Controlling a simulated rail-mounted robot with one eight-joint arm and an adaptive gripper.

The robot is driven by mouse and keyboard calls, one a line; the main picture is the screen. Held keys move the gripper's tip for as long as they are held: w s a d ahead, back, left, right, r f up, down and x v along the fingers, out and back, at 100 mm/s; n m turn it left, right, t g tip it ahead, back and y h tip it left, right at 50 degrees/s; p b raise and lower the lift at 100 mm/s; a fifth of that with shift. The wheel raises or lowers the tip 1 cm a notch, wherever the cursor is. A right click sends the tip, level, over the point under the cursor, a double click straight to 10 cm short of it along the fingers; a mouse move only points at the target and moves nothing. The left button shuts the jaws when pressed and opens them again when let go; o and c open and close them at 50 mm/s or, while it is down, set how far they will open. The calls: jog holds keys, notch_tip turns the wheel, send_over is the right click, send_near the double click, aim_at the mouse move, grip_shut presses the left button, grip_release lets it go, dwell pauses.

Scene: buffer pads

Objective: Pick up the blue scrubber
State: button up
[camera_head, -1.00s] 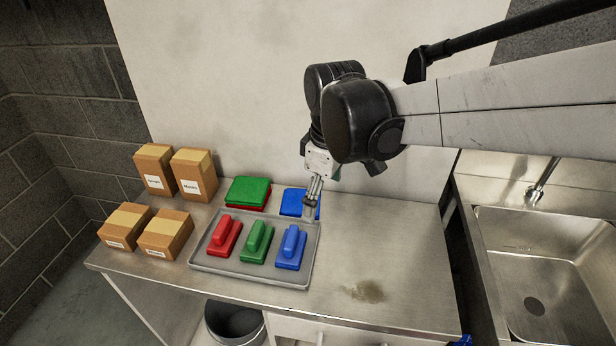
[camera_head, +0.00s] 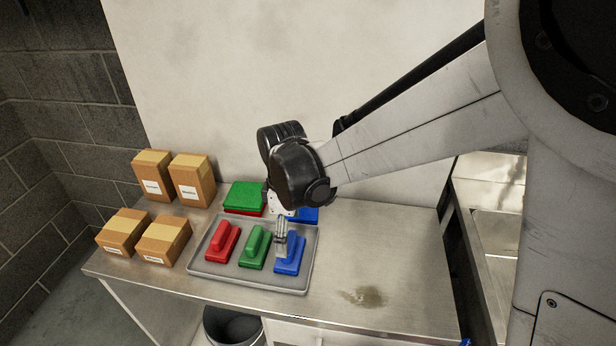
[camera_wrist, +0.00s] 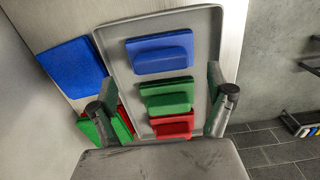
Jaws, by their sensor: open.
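The blue scrubber (camera_head: 290,265) lies at the right end of the grey tray (camera_head: 222,272), and its raised handle shows in the wrist view (camera_wrist: 162,60). My gripper (camera_head: 281,237) is open and empty. In the head view it overlaps the back of the blue scrubber; I cannot tell whether it touches. In the wrist view its fingers (camera_wrist: 159,78) are spread wide, with the blue scrubber beyond the gap between them. The green scrubber (camera_head: 254,248) and red scrubber (camera_head: 222,242) lie in the same tray to its left.
A green pad (camera_head: 244,194) on a red one and a blue pad (camera_head: 303,214) lie behind the tray. Several cardboard boxes (camera_head: 163,240) stand at left. The counter (camera_head: 385,250) right of the tray is clear apart from a stain. A sink (camera_head: 494,240) is at far right.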

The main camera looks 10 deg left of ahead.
aim_at(289, 242)
jog(key=shift+s+d+f, duration=0.1)
jog(key=shift+d+f, duration=0.05)
jog(key=shift+f, duration=2.65)
jog(key=shift+c, duration=0.2)
jog(key=c, duration=1.4)
jog(key=shift+o, duration=0.2)
jog(key=shift+r, duration=0.1)
notch_tip(289, 242, up, 10)
jog(key=shift+f, duration=0.1)
